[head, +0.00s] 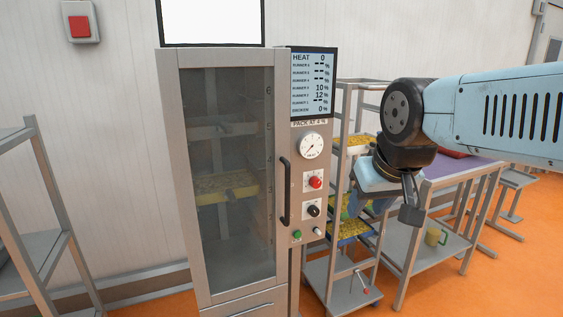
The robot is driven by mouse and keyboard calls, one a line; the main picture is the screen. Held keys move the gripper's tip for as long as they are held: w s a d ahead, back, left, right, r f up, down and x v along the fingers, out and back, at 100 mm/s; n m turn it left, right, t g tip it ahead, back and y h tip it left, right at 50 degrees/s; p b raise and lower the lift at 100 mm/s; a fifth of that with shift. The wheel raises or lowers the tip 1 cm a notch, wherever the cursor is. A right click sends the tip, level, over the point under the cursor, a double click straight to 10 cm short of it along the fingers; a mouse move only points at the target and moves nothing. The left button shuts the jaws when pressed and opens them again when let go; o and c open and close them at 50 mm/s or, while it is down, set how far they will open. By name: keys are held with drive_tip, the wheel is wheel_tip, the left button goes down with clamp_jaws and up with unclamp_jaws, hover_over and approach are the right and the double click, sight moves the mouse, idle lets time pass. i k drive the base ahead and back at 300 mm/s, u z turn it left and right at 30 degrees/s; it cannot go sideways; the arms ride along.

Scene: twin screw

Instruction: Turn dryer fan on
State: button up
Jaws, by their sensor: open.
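The dryer (184,190) is a tall grey cabinet with a closed glass door (230,240) and a black vertical handle (286,192). Its control column on the right carries a display (313,85) headed HEAT, a round gauge (312,145), a red knob (315,182), a black knob (313,211), a green button (297,235) and a small pale knob (317,231). The labels by the knobs are too small to read, so I cannot tell which works the fan. My gripper (383,209) is open, right of the control column and apart from it, with no held object visible.
A red wall switch (80,27) is at upper left. An empty-looking grey rack (50,190) stands left. Right of the dryer are a shelf cart (318,272) with yellow-filled trays and a purple-topped table (468,166), partly behind my arm. Orange floor shows at lower right.

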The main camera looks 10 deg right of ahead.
sight(312, 210)
drive_tip(key=z, duration=1.6)
drive_tip(key=i, duration=0.1)
drive_tip(key=u, duration=2.95)
drive_tip(key=k, duration=1.45)
drive_tip(key=z, duration=1)
drive_tip(key=i, duration=1)
drive_tip(key=u, duration=0.1)
